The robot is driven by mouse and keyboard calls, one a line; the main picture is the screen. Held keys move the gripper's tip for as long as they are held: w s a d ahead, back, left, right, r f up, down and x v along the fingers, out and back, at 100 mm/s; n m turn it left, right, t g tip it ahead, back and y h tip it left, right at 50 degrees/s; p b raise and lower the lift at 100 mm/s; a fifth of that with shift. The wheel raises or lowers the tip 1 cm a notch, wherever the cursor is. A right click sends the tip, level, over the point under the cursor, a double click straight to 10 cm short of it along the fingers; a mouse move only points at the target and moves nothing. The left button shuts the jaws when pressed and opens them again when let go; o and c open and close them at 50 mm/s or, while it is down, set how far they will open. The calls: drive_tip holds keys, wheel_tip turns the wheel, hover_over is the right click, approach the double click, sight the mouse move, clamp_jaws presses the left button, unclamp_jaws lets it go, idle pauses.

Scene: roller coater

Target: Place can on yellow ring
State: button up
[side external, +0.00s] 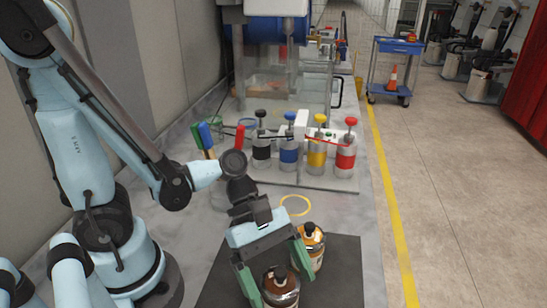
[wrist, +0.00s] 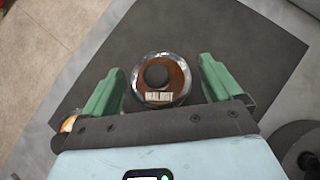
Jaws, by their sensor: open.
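A brown can (side external: 281,287) with a dark round knob on top stands on the dark mat (side external: 335,280). In the wrist view the can (wrist: 160,84) shows from above with a shiny rim and a small white label. My gripper (side external: 274,270) is open, with its green fingers on either side of the can; in the wrist view the gripper (wrist: 160,85) shows gaps to the can on both sides. A second, orange-topped bottle (side external: 309,245) stands close behind it, near the right finger. The yellow ring (side external: 295,205) lies flat and empty on the grey bench beyond the mat.
Several pump bottles with black, blue, yellow and red tops stand on a rack (side external: 305,180) behind the ring. Colored-handled tools (side external: 207,138) stand to the left. The bench right of the ring is clear up to its edge.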

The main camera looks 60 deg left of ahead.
drive_tip(key=shift+d+f, duration=0.2)
drive_tip(key=shift+c, duration=0.3)
drive_tip(key=c, duration=1.6)
drive_tip(key=shift+c, duration=0.2)
drive_tip(key=shift+r, duration=0.25)
drive_tip(key=shift+r, duration=4.55)
drive_tip(key=w+a+r+n+t+y, duration=0.6)
drive_tip(key=w+a+r+n+t, duration=0.2)
drive_tip(key=w+a+r+n, duration=0.6)
drive_tip(key=w+a, duration=0.2)
drive_tip(key=w, duration=0.2)
drive_tip(key=shift+w+r+n+t, duration=0.2)
drive_tip(key=shift+n+t, duration=0.1)
